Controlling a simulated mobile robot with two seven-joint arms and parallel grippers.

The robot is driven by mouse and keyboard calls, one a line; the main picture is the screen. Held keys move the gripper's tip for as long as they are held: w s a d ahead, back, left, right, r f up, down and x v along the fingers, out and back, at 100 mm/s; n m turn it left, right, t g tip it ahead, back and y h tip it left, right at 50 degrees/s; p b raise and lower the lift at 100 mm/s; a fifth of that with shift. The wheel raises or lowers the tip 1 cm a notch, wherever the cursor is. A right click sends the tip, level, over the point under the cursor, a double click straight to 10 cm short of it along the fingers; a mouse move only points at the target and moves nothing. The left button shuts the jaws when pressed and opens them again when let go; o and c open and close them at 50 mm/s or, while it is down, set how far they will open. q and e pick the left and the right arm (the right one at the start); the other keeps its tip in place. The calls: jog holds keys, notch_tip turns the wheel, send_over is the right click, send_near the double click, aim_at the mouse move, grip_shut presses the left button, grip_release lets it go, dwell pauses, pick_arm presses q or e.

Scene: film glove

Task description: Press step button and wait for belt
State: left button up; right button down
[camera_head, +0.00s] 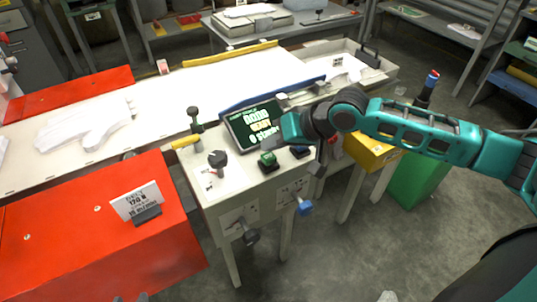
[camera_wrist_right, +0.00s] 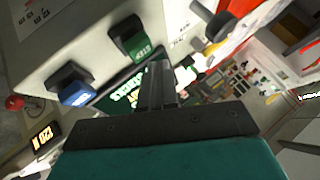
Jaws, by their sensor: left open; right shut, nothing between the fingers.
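The green step button (camera_head: 268,160) sits on top of the pale control console (camera_head: 225,190). In the right wrist view the button (camera_wrist_right: 135,42) reads STEP, with a blue button (camera_wrist_right: 75,90) to its left. My right gripper (camera_head: 277,142) is over the console beside the green button, in front of the display. In its wrist view the fingers (camera_wrist_right: 158,68) are shut and empty, with tips close to the button; contact cannot be told. The belt (camera_head: 185,90) is a long pale surface with a white glove shape (camera_head: 85,125) at its left. My left gripper is not visible.
A dark display (camera_head: 252,128) with bright text stands at the console's back. A dark knob (camera_head: 217,160) and a lever (camera_head: 194,118) stand left of the button. A red cabinet (camera_head: 90,240) with a sign is at left. A yellow box (camera_head: 375,152) and green bin (camera_head: 415,178) are right.

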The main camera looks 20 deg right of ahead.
jog(key=shift+f, duration=0.1)
jog(key=shift+f+p, duration=0.3)
